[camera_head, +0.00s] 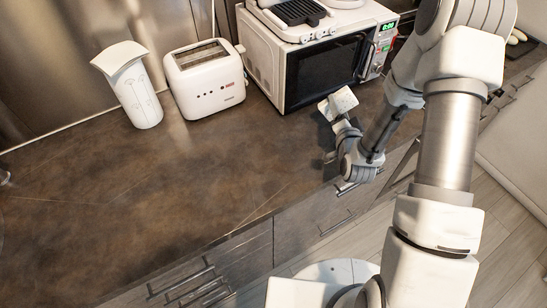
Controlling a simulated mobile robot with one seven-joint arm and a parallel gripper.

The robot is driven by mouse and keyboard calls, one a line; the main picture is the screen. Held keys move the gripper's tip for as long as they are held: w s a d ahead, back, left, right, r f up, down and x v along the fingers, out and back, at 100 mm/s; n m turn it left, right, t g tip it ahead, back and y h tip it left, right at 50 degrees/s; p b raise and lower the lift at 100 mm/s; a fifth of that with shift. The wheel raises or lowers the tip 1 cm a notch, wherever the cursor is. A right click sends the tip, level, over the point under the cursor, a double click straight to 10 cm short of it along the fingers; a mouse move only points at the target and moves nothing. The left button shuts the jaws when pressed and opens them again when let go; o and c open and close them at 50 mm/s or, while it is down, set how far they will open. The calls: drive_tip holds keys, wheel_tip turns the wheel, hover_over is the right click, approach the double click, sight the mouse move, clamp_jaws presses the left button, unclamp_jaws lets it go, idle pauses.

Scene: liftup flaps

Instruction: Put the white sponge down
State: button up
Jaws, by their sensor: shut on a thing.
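The white sponge (338,103) is a small pale block with faint marks. It is in my gripper (341,121), in front of the microwave and near the front edge of the counter (150,215). My gripper is shut on the sponge, and the sponge looks tilted. It appears to be held above the counter, but the exact height cannot be told. The fingertips are small and partly hidden by the sponge.
A white microwave (325,72) with a dark door stands behind the sponge. A white toaster (205,80) and a white pitcher-like container (133,88) stand at the back left. The left and middle counter is clear. Drawers with handles (182,280) run below its front edge.

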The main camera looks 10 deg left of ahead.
sight(327, 111)
drive_tip(key=a+n+g+y, duration=0.1)
drive_tip(key=a+f+n+g, duration=0.1)
drive_tip(key=a+g, duration=0.1)
drive_tip(key=shift+w+f+y, duration=0.15)
drive_tip(key=shift+y, duration=0.25)
drive_tip(key=s+a+n+g, duration=0.1)
drive_tip(key=g, duration=0.1)
drive_tip(key=s+a+n+g+y+b, duration=0.1)
drive_tip(key=g, duration=0.1)
drive_tip(key=shift+a+f+n, duration=0.35)
drive_tip(key=shift+n, duration=0.05)
drive_tip(key=shift+s+a+n+g, duration=0.2)
drive_tip(key=shift+s+n+g, duration=0.15)
drive_tip(key=shift+g, duration=0.15)
drive_tip(key=s+a+r+n+g+h+b, duration=0.1)
drive_tip(key=s+r+n+g+h, duration=0.1)
drive_tip(key=s, duration=0.6)
drive_tip(key=s+r+n+g+h+b, duration=0.1)
drive_tip(key=s+r+n+g+h, duration=0.1)
drive_tip(key=s+r+n+g, duration=0.2)
drive_tip(key=s+n+g, duration=0.1)
drive_tip(key=s+n, duration=0.2)
drive_tip(key=s, duration=0.1)
drive_tip(key=shift+s+a+h, duration=0.35)
drive_tip(key=shift+a+h, duration=0.05)
drive_tip(key=shift+r+n, duration=0.1)
drive_tip(key=shift+n, duration=0.15)
